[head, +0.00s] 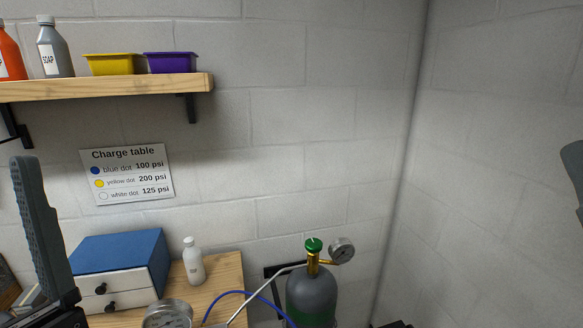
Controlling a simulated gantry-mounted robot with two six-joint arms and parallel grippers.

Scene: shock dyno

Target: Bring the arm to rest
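One dark grey ridged finger of my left gripper (40,225) stands upright at the left edge of the head view, in front of the wall and the blue-topped cabinet. Its other finger is not visible, so I cannot tell whether it is open or shut. I see nothing held against the visible finger. A dark piece at the right edge, which looks like a fingertip of my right gripper (574,178), is mostly cut off by the frame. Its opening cannot be seen.
A wooden shelf (110,88) holds bottles, a yellow bin (108,65) and a purple bin (170,63). Below are a blue-topped drawer cabinet (120,255), a white bottle (193,262), a gauge (167,314), a blue hose (240,293) and a gas cylinder (311,290). The right wall is bare.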

